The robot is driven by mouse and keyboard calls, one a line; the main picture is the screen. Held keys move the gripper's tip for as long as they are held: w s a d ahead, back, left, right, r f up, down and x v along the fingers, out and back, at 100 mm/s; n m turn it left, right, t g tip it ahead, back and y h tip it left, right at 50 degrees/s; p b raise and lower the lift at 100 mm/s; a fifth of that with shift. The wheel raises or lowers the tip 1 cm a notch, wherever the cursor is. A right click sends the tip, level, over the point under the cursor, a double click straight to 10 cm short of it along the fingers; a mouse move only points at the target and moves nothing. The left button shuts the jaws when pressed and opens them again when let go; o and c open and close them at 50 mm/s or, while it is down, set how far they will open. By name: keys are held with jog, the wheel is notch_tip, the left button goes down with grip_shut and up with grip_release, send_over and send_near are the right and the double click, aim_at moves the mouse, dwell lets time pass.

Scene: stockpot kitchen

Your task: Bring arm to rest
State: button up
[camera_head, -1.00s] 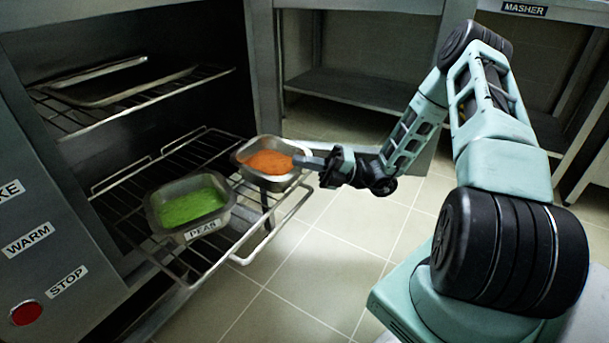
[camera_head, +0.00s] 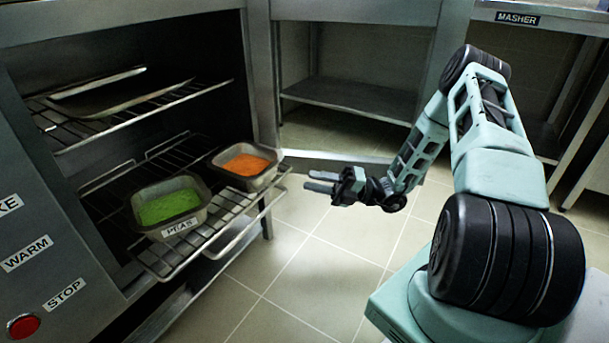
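My gripper (camera_head: 320,181) is at the middle of the view, in the air over the tiled floor. Its two fingers point left and show a gap between them, with nothing held. It is apart from the oven rack and to the right of the tin of orange food (camera_head: 245,165). My arm reaches in from the right, bent at the elbow.
A pulled-out oven rack (camera_head: 222,231) bears the orange tin and a tin of green food labelled PEAS (camera_head: 168,207). An upper rack (camera_head: 160,103) holds a tray. A steel shelf (camera_head: 350,95) stands behind. The floor (camera_head: 290,285) before my arm is clear.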

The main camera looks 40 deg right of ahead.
jog(key=p+v, duration=0.2)
jog(key=v, duration=0.6)
jog(key=shift+s, duration=0.1)
jog(key=s+a+r+n+g+h, duration=0.1)
jog(key=a+r+n+g+h, duration=0.15)
jog(key=a+n+g, duration=0.4)
jog(key=s+a+r+n+g+h+p, duration=0.1)
jog(key=a+r+n+g, duration=0.35)
jog(key=a+n, duration=0.3)
jog(key=s+a+r+n+g+h, duration=0.1)
jog(key=a+r+n+g+h, duration=0.15)
jog(key=a+n+g, duration=0.4)
jog(key=s+a+r+n+t+h, duration=0.25)
jog(key=s+a+n+h, duration=0.2)
jog(key=n, duration=0.45)
jog(key=s+a+r+n+t+h+p, duration=0.1)
jog(key=s+a+r+n+h, duration=0.3)
jog(key=n, duration=0.5)
jog(key=s+a+r+n+t+h, duration=0.2)
jog(key=s+a+r+n+h, duration=0.1)
jog(key=s+a+n, duration=0.4)
notch_tip(320, 180, up, 38)
jog(key=d+n+p, duration=0.2)
jog(key=p, duration=3.6)
jog(key=shift+w, duration=0.3)
